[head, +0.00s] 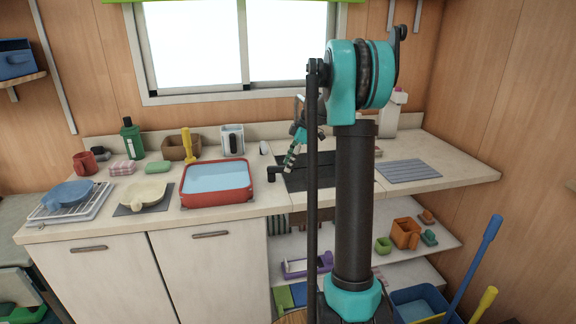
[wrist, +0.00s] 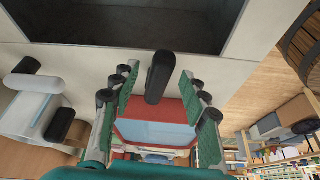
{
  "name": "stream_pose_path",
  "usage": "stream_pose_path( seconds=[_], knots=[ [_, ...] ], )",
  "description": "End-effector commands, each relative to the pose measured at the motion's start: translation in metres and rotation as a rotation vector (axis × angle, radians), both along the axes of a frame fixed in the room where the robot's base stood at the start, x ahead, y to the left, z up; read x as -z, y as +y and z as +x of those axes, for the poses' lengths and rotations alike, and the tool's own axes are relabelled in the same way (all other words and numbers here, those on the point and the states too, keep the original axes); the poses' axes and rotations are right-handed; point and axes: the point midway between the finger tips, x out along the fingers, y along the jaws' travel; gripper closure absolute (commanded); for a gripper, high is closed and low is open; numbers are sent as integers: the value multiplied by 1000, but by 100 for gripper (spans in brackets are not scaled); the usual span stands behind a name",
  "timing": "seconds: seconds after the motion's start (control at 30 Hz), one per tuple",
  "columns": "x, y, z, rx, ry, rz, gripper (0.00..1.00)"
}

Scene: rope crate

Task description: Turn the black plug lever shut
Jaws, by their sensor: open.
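The black plug lever (wrist: 160,77) stands out as a rounded black bar beside the dark sink (wrist: 130,22) in the wrist view. It also shows in the head view as a small black bent piece (head: 277,173) on the counter, between the red basin and the sink. My gripper (wrist: 156,88) is open, with its green-padded fingers on either side of the lever. I cannot tell whether either finger touches it. In the head view my gripper (head: 288,165) points down just right of the lever. The lever's base is partly hidden.
A red basin of water (head: 217,198) stands close to the left of the lever. A white fitting with black ends (wrist: 34,84) is at the left of the wrist view. A grey ribbed mat (head: 408,171) lies right of the sink. The counter's front edge is near.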

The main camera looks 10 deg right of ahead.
Motion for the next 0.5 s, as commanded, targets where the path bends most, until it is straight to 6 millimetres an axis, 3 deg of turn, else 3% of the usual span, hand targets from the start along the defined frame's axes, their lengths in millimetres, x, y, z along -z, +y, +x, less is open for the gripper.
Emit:
stream_pose_path(
  seconds=[0.5],
  knots=[
    [-87, -36, -6, 1, -1, 0, 55]
  ],
)
